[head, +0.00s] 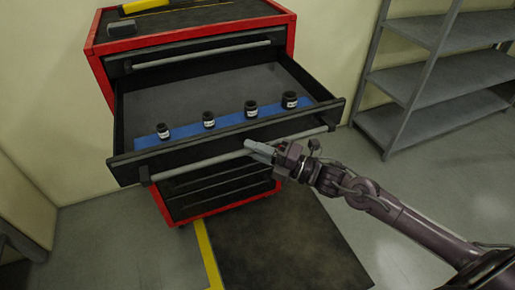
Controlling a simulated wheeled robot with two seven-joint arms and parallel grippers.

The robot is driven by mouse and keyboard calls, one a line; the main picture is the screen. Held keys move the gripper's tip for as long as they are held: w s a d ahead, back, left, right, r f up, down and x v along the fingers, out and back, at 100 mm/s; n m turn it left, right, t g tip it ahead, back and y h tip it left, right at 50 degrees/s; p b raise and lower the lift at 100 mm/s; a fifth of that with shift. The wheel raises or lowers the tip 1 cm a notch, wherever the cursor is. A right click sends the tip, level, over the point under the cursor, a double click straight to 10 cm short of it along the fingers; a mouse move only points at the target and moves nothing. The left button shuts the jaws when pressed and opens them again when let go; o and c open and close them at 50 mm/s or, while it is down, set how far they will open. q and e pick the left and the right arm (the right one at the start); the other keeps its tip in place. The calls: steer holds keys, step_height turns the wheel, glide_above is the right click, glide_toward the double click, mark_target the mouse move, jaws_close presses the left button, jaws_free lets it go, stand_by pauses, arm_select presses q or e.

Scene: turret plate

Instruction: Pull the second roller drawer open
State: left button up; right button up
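The red and black roller cabinet (98,58) stands against the wall. Its second drawer (125,160), just below the top one, is pulled far out toward me. Its long grey bar handle (200,165) runs along the front. My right gripper (257,150) is at this handle, right of its middle, with its pale fingers overlapping the bar. The fingers hide that part of the bar, and I cannot tell whether they are closed on it. My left gripper is not in view.
Several small black jars (251,108) stand on a blue strip (228,120) inside the drawer. The top drawer (200,52) and lower drawers (215,190) are shut. A grey shelf rack (430,75) stands at right. A dark mat (285,245) lies on the floor in front.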

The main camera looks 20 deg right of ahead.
steer(key=o, duration=0.4)
steer(key=shift+a, duration=0.2)
steer(key=shift+c, duration=0.2)
steer(key=shift+d, duration=0.1)
steer(key=shift+d, duration=0.1)
steer(key=shift+s+d+f, duration=0.1)
steer(key=shift+d, duration=0.1)
steer(key=r+b+v, duration=0.1)
steer(key=v, duration=0.6)
steer(key=shift+s+f, duration=0.2)
steer(key=shift+f, duration=0.2)
